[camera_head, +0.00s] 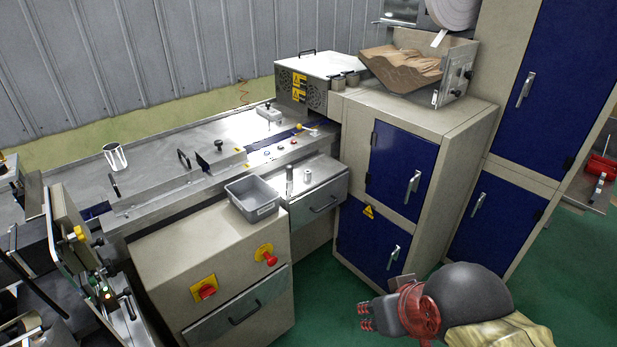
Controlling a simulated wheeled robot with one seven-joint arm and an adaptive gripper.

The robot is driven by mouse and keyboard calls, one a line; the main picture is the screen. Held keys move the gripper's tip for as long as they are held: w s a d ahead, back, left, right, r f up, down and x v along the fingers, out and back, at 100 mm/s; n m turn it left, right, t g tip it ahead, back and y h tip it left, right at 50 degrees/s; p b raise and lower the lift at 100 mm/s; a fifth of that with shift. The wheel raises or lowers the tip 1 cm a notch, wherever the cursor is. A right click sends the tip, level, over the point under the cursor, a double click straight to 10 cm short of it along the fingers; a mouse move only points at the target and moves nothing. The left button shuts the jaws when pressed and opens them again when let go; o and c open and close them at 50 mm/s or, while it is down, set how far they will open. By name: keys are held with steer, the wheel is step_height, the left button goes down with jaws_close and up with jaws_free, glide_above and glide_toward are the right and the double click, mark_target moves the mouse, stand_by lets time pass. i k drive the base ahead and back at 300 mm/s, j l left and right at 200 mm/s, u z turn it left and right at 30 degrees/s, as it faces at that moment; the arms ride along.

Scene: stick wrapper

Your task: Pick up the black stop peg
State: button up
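Several small black upright parts stand on the grey metal machine bed, and I cannot tell for sure which is the stop peg. One is a round-topped black knob (219,146) on the block near the middle of the bed. Another is a slim, tilted black piece (114,185) at the bed's left front. My gripper (365,317) is low at the right, over the green floor, far from both. Its red fingertips show apart, with nothing seen between them.
A grey bin (252,198) sits on the beige cabinet (205,245), beside a metal drawer unit (318,195). A metal cup (115,157) stands on the bed. Tall beige cabinets with blue doors (402,165) rise at the right. Green floor (325,285) is clear before them.

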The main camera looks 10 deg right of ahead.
mark_target(288, 168)
steer(key=i+j+z, duration=0.5)
steer(key=i, duration=0.25)
steer(key=i+j+z, duration=0.5)
steer(key=i+j, duration=0.2)
